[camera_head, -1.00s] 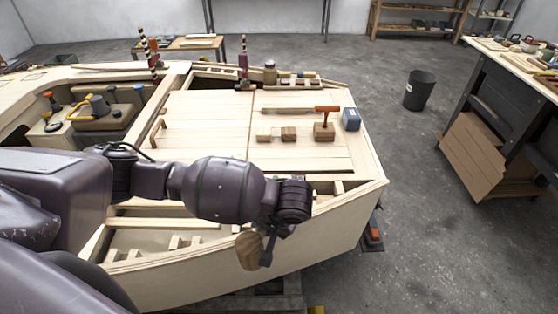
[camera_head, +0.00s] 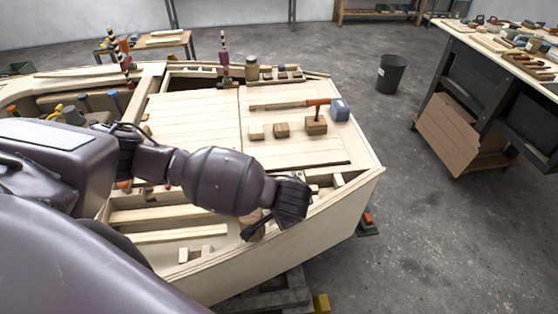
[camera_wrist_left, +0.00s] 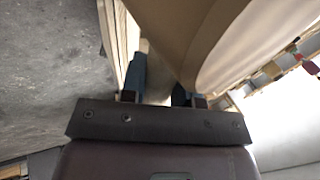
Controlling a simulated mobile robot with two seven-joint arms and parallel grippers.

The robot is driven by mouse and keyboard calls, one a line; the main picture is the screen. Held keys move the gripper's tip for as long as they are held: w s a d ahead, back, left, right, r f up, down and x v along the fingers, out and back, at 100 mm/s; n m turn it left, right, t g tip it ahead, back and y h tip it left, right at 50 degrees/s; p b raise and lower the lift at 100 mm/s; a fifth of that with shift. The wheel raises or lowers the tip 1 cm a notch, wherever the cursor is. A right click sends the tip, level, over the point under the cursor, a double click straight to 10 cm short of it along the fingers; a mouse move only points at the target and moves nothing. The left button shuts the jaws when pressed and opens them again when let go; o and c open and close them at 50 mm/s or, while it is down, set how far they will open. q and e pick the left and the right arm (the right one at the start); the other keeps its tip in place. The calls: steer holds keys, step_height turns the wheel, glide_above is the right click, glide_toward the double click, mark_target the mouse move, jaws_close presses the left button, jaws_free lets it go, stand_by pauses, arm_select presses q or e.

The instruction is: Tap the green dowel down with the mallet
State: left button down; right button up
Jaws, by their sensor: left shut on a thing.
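My left arm reaches in from the left over the hull's near edge. Its gripper (camera_head: 262,228) is mostly hidden behind the wrist in the head view. It is shut on a brown wooden piece, which I take for the mallet (camera_head: 254,234); only a small part shows behind the dark finger. In the left wrist view a large pale-brown wooden shape (camera_wrist_left: 205,40) fills the upper middle, close to the blue-grey fingers (camera_wrist_left: 156,88). I cannot make out the green dowel. My right gripper is not in view.
A bin (camera_head: 391,74) and workbench (camera_head: 490,85) stand right. Open bays lie near the arm.

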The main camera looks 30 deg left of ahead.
arm_select(q)
steer(key=m, duration=0.1)
steer(key=m+t+h, duration=0.1)
steer(key=m, duration=0.1)
steer(key=w+m+h+p, duration=0.1)
steer(key=m, duration=0.1)
steer(key=shift+a+r, duration=0.3)
steer(key=shift+r, duration=0.1)
steer(key=w+a+r+m+g+h+p, duration=0.3)
steer(key=w+r+m+h, duration=0.4)
steer(key=m, duration=1)
step_height(320, 180, down, 6)
steer(key=b, duration=0.3)
steer(key=shift+a+t, duration=0.3)
steer(key=shift+a, duration=0.05)
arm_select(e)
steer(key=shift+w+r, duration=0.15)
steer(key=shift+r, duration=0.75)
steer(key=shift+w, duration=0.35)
